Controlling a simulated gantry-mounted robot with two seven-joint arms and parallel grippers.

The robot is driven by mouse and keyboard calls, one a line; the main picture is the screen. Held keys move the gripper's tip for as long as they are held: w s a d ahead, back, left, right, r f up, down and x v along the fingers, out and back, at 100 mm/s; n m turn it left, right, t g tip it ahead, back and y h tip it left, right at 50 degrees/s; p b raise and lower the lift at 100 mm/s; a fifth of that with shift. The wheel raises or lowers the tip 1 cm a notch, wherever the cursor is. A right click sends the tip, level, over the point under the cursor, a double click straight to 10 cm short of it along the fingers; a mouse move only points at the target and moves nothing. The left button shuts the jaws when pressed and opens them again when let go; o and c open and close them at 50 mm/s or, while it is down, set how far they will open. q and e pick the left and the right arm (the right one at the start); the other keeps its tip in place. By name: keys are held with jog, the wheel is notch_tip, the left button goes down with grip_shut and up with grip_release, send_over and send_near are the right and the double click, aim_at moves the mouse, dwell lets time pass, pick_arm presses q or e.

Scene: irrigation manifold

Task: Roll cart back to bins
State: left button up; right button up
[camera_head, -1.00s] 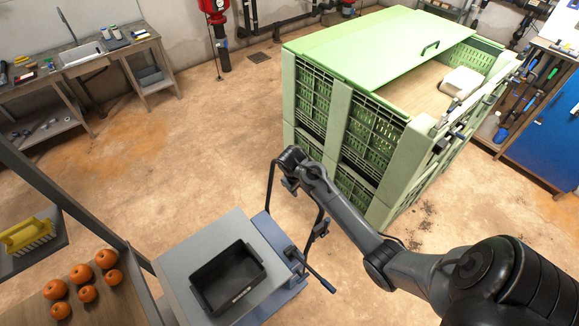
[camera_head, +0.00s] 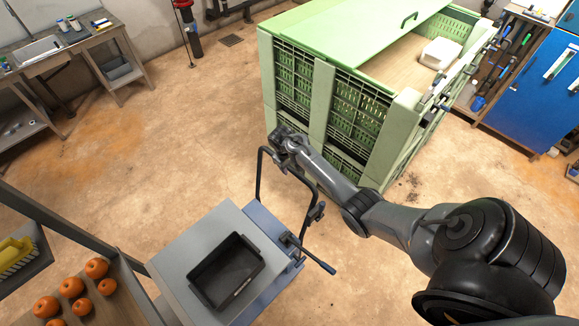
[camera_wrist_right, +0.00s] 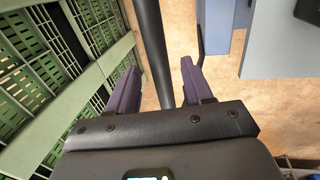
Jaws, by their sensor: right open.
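The cart (camera_head: 175,262) has a grey-blue top and a black tubular handle (camera_head: 258,190), and stands at the lower middle of the head view. A black tray (camera_head: 205,292) sits on its top. My right gripper (camera_head: 276,140) is at the top of the handle. In the right wrist view its two purple fingers (camera_wrist_right: 160,88) are open, with the dark handle bar (camera_wrist_right: 150,35) running between them. The large green slatted bins (camera_head: 318,95) stand just behind the gripper, and their slats (camera_wrist_right: 40,75) fill the left of the wrist view. My left gripper is out of view.
A shelf with several oranges (camera_head: 72,288) and a yellow crate (camera_head: 14,254) is close on the cart's left. A workbench with a sink (camera_head: 38,50) and a blue cabinet (camera_head: 540,90) line the walls. Open floor (camera_head: 170,140) lies left of the bins.

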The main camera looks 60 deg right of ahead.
jog(key=shift+d+f, duration=0.15)
jog(key=shift+f, duration=0.55)
grip_shut()
